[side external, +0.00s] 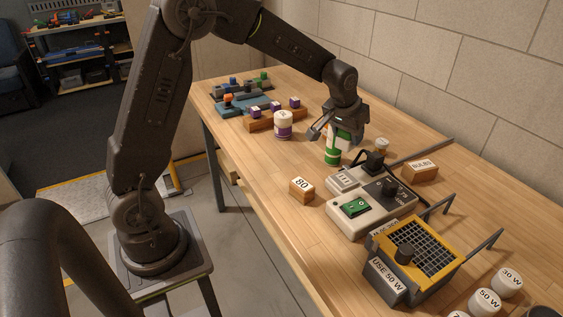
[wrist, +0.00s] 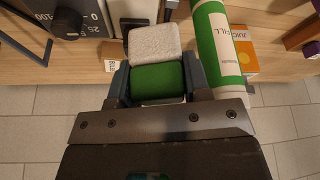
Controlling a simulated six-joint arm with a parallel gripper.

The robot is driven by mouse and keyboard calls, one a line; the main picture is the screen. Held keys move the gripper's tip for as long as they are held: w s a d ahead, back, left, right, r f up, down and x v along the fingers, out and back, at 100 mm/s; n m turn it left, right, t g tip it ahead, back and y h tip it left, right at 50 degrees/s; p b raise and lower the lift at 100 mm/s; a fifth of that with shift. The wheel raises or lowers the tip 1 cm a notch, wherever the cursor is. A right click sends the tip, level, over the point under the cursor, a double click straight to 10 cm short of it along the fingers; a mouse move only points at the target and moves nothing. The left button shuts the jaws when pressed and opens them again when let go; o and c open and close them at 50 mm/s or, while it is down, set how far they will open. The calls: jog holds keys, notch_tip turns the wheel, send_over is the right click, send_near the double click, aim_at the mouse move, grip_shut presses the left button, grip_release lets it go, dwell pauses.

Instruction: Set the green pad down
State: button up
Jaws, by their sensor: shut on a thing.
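The green pad (wrist: 157,82) is between the jaws of my gripper (wrist: 156,76) in the wrist view, with a pale edge under it. My gripper is shut on it. A white textured pad (wrist: 154,42) lies just beyond it; I cannot tell whether the two touch. In the side view my gripper (side external: 338,131) is low over the bench, and the pad is mostly hidden by the jaws. A green and white bottle (side external: 332,156) stands right beside the gripper; it also shows by the right jaw in the wrist view (wrist: 220,45).
A yellow-framed mesh box (side external: 448,270) and a BULBS block (side external: 421,171) stand to the right. A purple-banded jar (side external: 283,126) is left.

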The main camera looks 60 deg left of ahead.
jog(key=s+a+f+n+y, duration=0.15)
jog(key=s+a+n, duration=0.45)
jog(key=s+a, duration=1.5)
jog(key=shift+g+y, duration=0.35)
jog(key=shift+g, duration=0.05)
jog(key=w+d+f, duration=0.1)
jog(key=w+f, duration=0.1)
jog(key=w, duration=0.1)
jog(key=w+d+f, duration=0.1)
jog(key=w+f, duration=0.1)
jog(key=w, duration=0.2)
jog(key=w+d+f, duration=0.2)
jog(key=w, duration=0.2)
jog(key=shift+f, duration=2.2)
jog(key=shift+f, duration=0.15)
jog(key=o, duration=0.9)
jog(key=shift+o, duration=0.2)
